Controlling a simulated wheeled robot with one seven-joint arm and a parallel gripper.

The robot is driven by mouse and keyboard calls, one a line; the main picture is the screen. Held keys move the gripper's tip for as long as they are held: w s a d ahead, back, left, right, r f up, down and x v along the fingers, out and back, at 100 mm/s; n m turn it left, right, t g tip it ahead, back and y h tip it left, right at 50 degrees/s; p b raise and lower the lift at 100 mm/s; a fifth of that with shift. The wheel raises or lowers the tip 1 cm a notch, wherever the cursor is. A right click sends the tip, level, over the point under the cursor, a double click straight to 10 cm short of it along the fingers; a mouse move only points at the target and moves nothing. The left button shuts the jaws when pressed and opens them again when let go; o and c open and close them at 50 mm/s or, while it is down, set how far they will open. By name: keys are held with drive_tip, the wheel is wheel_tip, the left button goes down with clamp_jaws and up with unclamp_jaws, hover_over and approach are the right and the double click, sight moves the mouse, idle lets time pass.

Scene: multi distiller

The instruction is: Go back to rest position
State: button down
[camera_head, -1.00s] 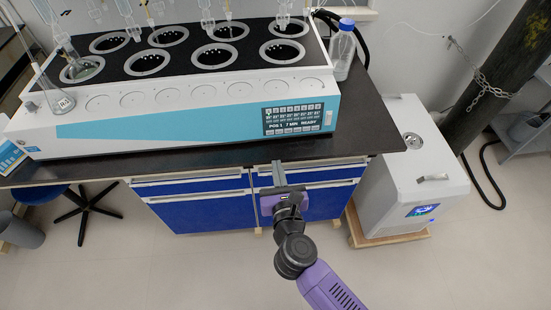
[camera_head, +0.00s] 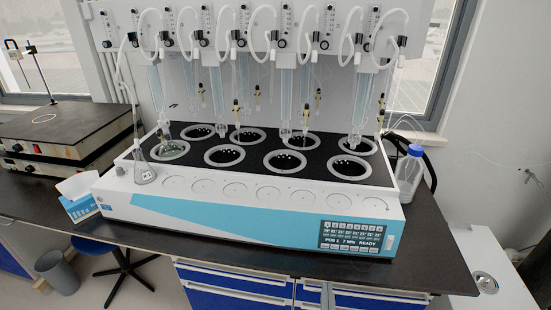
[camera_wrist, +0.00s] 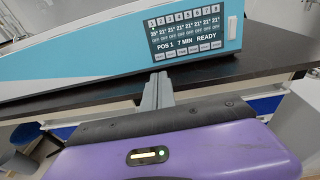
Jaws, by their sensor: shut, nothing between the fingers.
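The multi distiller (camera_head: 260,205) stands on the dark bench, with a white and light-blue front and two rows of round wells. Its display (camera_head: 352,237) reads "POS 1 7 MIN READY". A small glass flask (camera_head: 144,173) stands at the left end of its front ledge. My gripper (camera_wrist: 158,80) shows in the wrist view, its grey fingers together and empty. The fingers are in front of the bench edge, below the display (camera_wrist: 187,32), and hold nothing.
The bench (camera_head: 420,265) has blue drawers (camera_head: 237,299) below. A blue-capped bottle (camera_head: 409,172) stands right of the distiller. Stacked heating units (camera_head: 66,135) and a tissue box (camera_head: 80,199) are at the left. A stool (camera_head: 123,265) and a bin (camera_head: 57,272) are on the floor.

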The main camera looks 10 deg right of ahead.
drive_tip(key=s+r+n+t+y, duration=0.1)
drive_tip(key=s+r+n+t, duration=0.1)
drive_tip(key=s+r+n, duration=0.5)
drive_tip(key=s+r+n+t+y, duration=0.15)
drive_tip(key=r+n, duration=0.25)
drive_tip(key=n, duration=0.8)
drive_tip(key=s+d+n+g+y, duration=0.1)
drive_tip(key=s+n+g, duration=0.3)
drive_tip(key=s+n, duration=1.6)
drive_tip(key=s+y, duration=0.1)
drive_tip(key=s, duration=0.5)
drive_tip(key=shift+s+d+r, duration=0.15)
drive_tip(key=shift+s+d, duration=0.05)
drive_tip(key=shift+d, duration=0.15)
